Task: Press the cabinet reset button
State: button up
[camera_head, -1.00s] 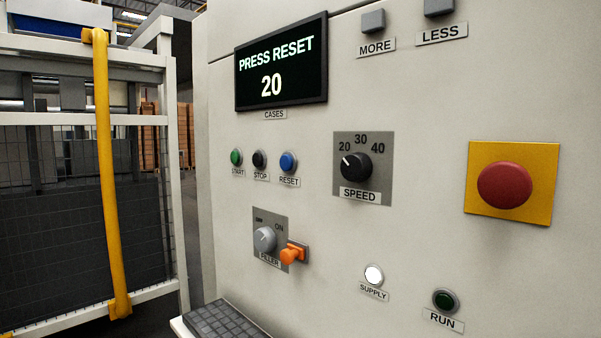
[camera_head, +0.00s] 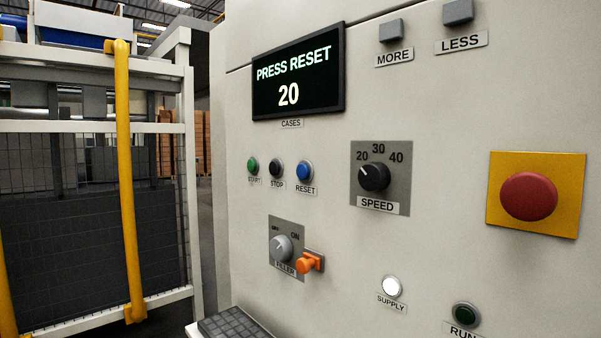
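The blue reset button (camera_head: 305,171) is on the cabinet front (camera_head: 450,240), above a label reading RESET. It is the rightmost of a row of three, beside the black stop button (camera_head: 276,168) and the green start button (camera_head: 252,165). The display (camera_head: 298,72) above reads PRESS RESET and 20, with a CASES label below it. My gripper is not in view.
A fence with a yellow bar (camera_head: 125,180) stands left.

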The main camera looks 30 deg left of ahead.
aim_at(302, 170)
jog(key=i+j, duration=0.15)
jog(key=i, duration=0.25)
jog(key=i+j, duration=0.15)
jog(key=i, duration=0.3)
jog(key=u, duration=2.55)
